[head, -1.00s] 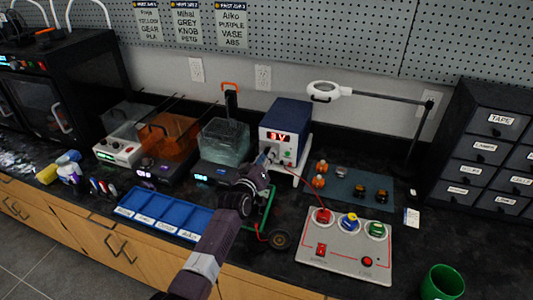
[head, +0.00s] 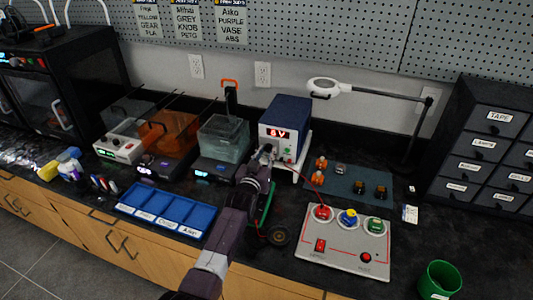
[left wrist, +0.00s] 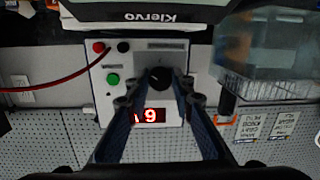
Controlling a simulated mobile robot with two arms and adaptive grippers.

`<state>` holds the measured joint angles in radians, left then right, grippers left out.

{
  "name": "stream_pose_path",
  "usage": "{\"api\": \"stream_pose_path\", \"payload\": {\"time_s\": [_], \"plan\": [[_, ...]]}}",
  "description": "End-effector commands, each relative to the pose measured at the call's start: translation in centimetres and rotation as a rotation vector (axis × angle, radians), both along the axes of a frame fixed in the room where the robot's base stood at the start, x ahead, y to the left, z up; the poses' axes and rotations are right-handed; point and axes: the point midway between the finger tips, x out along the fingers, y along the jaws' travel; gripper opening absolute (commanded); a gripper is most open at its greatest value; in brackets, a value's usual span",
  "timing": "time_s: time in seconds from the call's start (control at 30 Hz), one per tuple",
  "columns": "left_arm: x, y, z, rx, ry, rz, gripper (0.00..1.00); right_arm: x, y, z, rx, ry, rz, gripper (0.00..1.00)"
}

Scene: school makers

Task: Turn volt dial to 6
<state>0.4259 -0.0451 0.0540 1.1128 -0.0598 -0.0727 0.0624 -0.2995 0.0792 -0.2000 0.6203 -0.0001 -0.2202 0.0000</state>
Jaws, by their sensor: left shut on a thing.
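The power supply (head: 287,112) is a blue box with a white front, on a white stand against the back wall. Its red display (head: 278,134) reads 6 V; in the left wrist view the display (left wrist: 149,115) is upside down. The black volt dial (left wrist: 160,77) is on the front panel, between the fingertips. My left gripper (head: 266,152) is shut on the dial; it also shows in the left wrist view (left wrist: 158,88). In the head view the gripper hides the dial. My right gripper is not in view.
A red cable (left wrist: 50,83) runs from the panel to a grey board (head: 345,240) with coloured terminals. A clear tank (head: 223,140) stands left of the supply. A blue tray (head: 165,214) lies in front. A lamp (head: 325,88) stands behind, right of the supply.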

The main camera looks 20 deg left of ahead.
Motion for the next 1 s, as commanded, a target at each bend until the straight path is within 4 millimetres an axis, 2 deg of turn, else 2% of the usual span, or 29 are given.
{"api": "stream_pose_path", "payload": {"time_s": [0.33,0.37,0.5,0.83,1.0], "plan": [[0.0,0.0,-0.1,0.001,0.003,0.000,0.00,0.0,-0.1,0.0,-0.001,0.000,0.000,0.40],[0.0,0.0,-0.1,0.000,0.003,0.000,0.25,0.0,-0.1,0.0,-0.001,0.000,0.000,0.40],[0.0,0.0,-0.1,0.000,0.002,0.000,0.40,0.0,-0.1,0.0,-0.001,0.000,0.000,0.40],[-0.2,0.0,0.0,0.000,0.000,0.000,0.40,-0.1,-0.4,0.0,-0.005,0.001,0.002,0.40],[-1.4,-0.1,0.0,0.000,0.002,0.000,0.40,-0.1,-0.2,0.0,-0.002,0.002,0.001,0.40]]}}
